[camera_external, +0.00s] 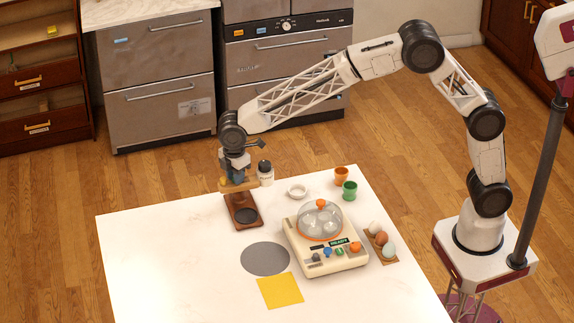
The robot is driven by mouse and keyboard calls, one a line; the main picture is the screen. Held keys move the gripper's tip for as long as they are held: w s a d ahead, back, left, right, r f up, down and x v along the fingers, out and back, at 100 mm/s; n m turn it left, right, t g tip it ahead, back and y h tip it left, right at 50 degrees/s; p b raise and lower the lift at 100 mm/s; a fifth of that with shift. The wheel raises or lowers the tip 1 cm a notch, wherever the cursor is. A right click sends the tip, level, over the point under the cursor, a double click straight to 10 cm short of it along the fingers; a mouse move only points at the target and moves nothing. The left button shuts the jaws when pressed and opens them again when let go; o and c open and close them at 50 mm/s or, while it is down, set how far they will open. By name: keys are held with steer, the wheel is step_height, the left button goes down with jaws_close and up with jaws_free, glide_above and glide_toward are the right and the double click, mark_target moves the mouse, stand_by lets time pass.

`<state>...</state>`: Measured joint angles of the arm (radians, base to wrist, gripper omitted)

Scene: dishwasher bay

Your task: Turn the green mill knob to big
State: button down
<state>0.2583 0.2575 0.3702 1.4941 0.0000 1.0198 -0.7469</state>
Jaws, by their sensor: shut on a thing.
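The mill (243,206) stands at the far left part of the white table, with a brown base holding a dark round spot and a tan upper part. My gripper (236,173) reaches down from above to the mill's upper part and is shut on what appears to be its knob. The knob is hidden by the gripper, so I cannot make out its green colour or its setting.
An egg cooker (325,252) with a clear dome and coloured knobs stands to the right. Nearby are a white jar (265,173), white dish (297,191), orange cup (341,176), green cup (349,190) and eggs (382,239). A grey disc (264,259) and yellow square (280,291) lie in front.

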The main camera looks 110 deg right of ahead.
steer(key=shift+n, duration=0.4)
steer(key=c, duration=0.9)
jaws_free()
steer(key=shift+c, duration=0.2)
steer(key=shift+r, duration=3.9)
